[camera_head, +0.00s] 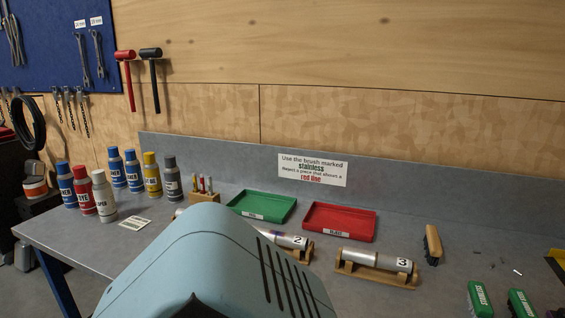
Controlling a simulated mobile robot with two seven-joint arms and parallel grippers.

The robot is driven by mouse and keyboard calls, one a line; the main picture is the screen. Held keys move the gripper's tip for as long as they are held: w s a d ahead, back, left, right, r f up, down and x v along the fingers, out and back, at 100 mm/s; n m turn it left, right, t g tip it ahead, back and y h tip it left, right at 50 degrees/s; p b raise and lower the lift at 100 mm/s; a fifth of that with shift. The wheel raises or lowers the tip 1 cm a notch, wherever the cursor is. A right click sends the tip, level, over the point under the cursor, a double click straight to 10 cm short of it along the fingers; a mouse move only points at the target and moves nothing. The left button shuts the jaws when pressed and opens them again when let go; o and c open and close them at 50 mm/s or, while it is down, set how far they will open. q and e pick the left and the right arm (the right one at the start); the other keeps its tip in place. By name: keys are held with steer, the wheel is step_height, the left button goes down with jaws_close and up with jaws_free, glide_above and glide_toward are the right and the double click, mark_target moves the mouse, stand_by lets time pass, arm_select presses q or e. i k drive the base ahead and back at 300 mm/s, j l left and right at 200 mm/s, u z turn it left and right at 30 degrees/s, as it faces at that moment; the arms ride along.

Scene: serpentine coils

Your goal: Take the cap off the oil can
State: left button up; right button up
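Several capped spray-type cans stand upright on the left end of the bench. They include a yellow-and-white can (152,177), a dark grey can (172,179), a whitish can (104,197), a red can (83,195) and blue ones such as this blue can (66,186). The labels are too small to tell for sure which is the oil can. All cans appear to have their caps on. Neither of my grippers is in view. My own pale-blue body part fills the lower middle and hides some of the bench.
The grey bench (385,228) also bears a pen block (204,197), a green tray (262,219), a red tray (339,237), tubes on wooden cradles such as tube 3 (376,258), a brush (433,245) and green boxes (480,298). A small card (135,222) lies by the cans.

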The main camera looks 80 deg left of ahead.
mark_target(149, 157)
steer(key=u, duration=3.45)
steer(key=j+z, duration=0.2)
steer(key=z, duration=0.85)
steer(key=j+z, duration=0.85)
steer(key=k+j+z, duration=0.25)
steer(key=j, duration=0.15)
steer(key=k+j+z, duration=0.2)
steer(key=j, duration=0.2)
steer(key=k+j, duration=0.1)
steer(key=j, duration=0.2)
steer(key=k+j, duration=0.1)
steer(key=j, duration=0.15)
steer(key=k+j+z, duration=0.1)
steer(key=j, duration=0.2)
